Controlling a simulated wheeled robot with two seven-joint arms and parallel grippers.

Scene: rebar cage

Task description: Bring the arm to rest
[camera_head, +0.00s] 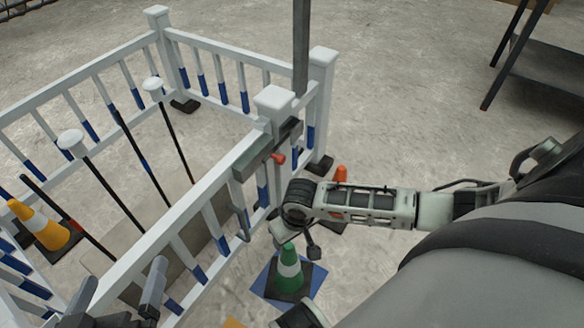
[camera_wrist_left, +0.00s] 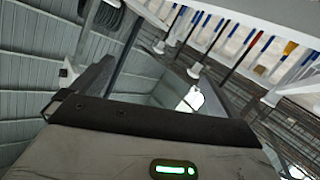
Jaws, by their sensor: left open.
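My left gripper (camera_head: 120,276) is at the bottom left of the head view, its two dark fingers apart with nothing seen between them. It is in front of the white railing's near side. The left wrist view shows my grey wrist housing (camera_wrist_left: 140,150) with a green light, tilted toward the roof. My right arm (camera_head: 370,205) reaches in from the right. Its end (camera_head: 297,238) hangs just above a green and white cone (camera_head: 289,270); the fingers are small and partly hidden, so their state is unclear.
A white railing (camera_head: 200,190) with blue bands encloses the left area. Inside are an orange and white cone (camera_head: 40,222) and white-capped poles (camera_head: 153,84). A grey clamp-like bar (camera_head: 262,155) sits on the railing. A dark table (camera_head: 545,60) stands at the top right.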

